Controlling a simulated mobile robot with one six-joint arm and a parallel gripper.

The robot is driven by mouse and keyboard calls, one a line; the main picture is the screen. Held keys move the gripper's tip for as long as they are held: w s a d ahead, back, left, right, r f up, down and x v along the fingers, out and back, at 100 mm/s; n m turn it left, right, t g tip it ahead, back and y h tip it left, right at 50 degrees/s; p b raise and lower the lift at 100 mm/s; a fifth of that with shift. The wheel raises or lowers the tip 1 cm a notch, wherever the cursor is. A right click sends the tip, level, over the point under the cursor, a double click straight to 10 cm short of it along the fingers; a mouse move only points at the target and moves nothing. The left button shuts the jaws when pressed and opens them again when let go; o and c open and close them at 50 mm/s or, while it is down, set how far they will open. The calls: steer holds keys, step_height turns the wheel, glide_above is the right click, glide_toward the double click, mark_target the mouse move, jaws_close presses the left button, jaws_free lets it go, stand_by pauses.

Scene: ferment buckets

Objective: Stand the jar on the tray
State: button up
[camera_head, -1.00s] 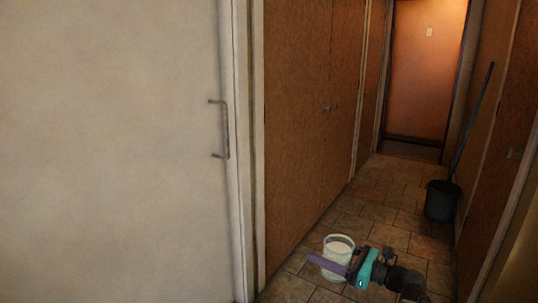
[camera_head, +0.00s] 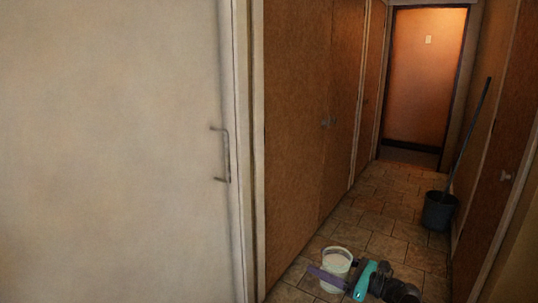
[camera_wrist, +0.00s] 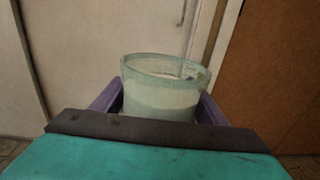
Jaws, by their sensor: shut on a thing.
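A pale greenish see-through jar (camera_head: 336,263) with whitish contents shows low in the head view, in front of the tiled floor. It fills the middle of the wrist view (camera_wrist: 163,88), upright or nearly so, its open rim uppermost. My gripper (camera_head: 328,278) is shut on the jar, with a purple finger on each side of it in the wrist view (camera_wrist: 160,108). The jar's lower part is hidden by the gripper body in the wrist view. No tray shows in either view.
A large pale door (camera_head: 110,150) with a handle stands at left. Brown cupboard doors (camera_head: 300,140) line the corridor's left side. A dark bucket (camera_head: 439,210) with a long handle stands at the right wall. The tiled floor (camera_head: 385,215) between is clear up to the orange door (camera_head: 427,80).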

mark_target(325, 253)
steer(key=shift+r+p, duration=1.8)
steer(key=shift+p, duration=0.95)
steer(key=shift+s+a, duration=0.1)
steer(key=shift+s, duration=0.05)
